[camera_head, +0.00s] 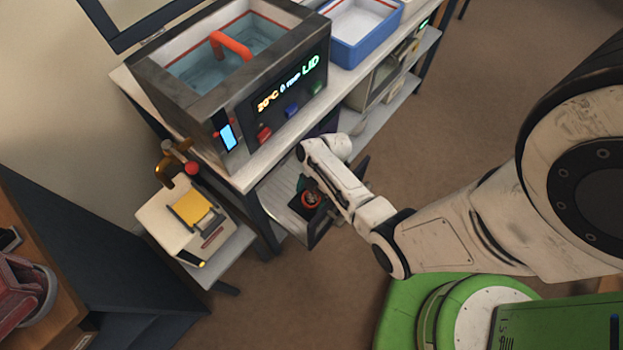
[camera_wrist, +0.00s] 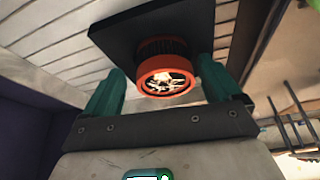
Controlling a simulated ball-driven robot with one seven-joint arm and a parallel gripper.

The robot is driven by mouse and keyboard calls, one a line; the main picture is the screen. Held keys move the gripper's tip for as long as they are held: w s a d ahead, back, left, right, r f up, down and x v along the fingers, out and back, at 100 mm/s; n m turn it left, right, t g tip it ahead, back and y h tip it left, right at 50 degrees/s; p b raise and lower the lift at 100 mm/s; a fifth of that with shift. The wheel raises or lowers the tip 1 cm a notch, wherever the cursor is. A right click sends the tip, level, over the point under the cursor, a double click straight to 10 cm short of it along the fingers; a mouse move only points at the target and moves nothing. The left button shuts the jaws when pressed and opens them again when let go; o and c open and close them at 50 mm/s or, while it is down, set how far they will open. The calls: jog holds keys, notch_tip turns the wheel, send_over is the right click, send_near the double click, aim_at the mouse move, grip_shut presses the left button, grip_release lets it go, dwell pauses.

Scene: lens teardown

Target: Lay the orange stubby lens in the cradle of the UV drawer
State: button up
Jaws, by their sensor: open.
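The orange stubby lens (camera_head: 311,199) shows in the head view at an open drawer under the bench. In the wrist view the lens (camera_wrist: 166,76) has a black ribbed barrel and an orange front ring. It sits against a dark square block (camera_wrist: 122,32), which looks like the cradle. The drawer (camera_head: 282,212) has a pale slatted floor. My gripper (camera_wrist: 160,67) is open, with one green finger on each side of the lens. Gaps show between the fingers and the orange ring. The lens's far end and its seat in the block are hidden.
A dark tank with a lit panel (camera_head: 290,90) stands on the bench above the drawer, beside a blue tray (camera_head: 365,45). A white box with a yellow top (camera_head: 195,212) stands left of the drawer. Thin dark prongs (camera_wrist: 290,125) show at right.

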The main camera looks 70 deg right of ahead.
jog(key=p+v, duration=0.1)
jog(key=v, duration=1.1)
